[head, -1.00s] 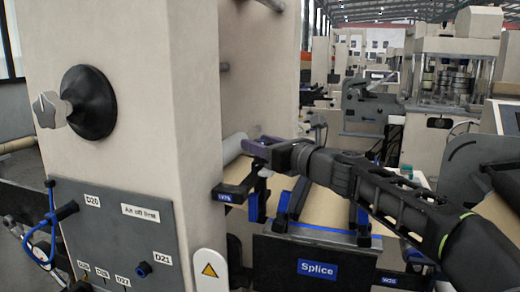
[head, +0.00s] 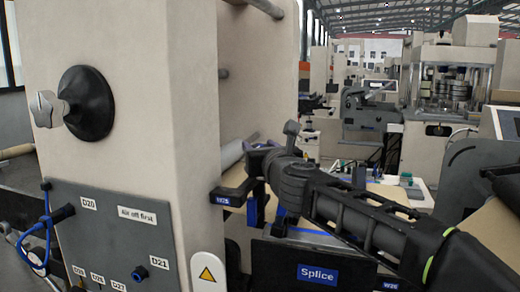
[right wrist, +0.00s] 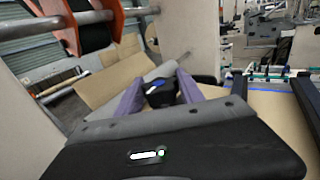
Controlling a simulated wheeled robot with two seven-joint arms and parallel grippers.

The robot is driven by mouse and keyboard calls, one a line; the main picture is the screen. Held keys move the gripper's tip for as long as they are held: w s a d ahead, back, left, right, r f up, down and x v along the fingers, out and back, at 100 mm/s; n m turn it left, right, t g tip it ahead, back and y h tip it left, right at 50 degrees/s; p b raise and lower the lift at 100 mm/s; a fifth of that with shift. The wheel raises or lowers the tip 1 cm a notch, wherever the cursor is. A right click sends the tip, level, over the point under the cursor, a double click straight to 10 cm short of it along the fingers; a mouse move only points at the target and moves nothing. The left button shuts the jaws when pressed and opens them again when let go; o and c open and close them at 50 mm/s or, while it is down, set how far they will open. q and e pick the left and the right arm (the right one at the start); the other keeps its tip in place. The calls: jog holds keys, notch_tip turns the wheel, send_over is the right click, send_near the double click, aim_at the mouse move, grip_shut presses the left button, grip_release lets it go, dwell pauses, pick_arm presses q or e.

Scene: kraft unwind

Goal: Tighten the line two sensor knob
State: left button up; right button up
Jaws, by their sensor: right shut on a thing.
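My right gripper (head: 257,158) reaches in from the right in the head view, over the machine beside the cream column. In the right wrist view its two purple fingers (right wrist: 160,84) stand on either side of a small black knob (right wrist: 161,97) with a blue mark, and are shut on it. I take this for the sensor knob; no label on it is readable. In the head view the wrist and hand hide the knob and most of the fingers. My left gripper is not in view.
The cream column (head: 130,80) carries a black round mount with a grey star handle (head: 47,109). Below it is a grey panel (head: 120,240) with labels and blue hoses. A Splice plate (head: 318,274) and brown web lie under my right arm. Other machines stand behind.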

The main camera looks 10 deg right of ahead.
jog(key=shift+r, duration=0.35)
jog(key=o, duration=1.1)
jog(key=shift+s, duration=0.1)
jog(key=o, duration=0.3)
jog(key=shift+f, duration=0.15)
jog(key=shift+s, duration=0.45)
jog(key=s+b, duration=0.1)
jog(key=s, duration=0.5)
jog(key=shift+s, duration=0.4)
jog(key=shift+d+f, duration=0.1)
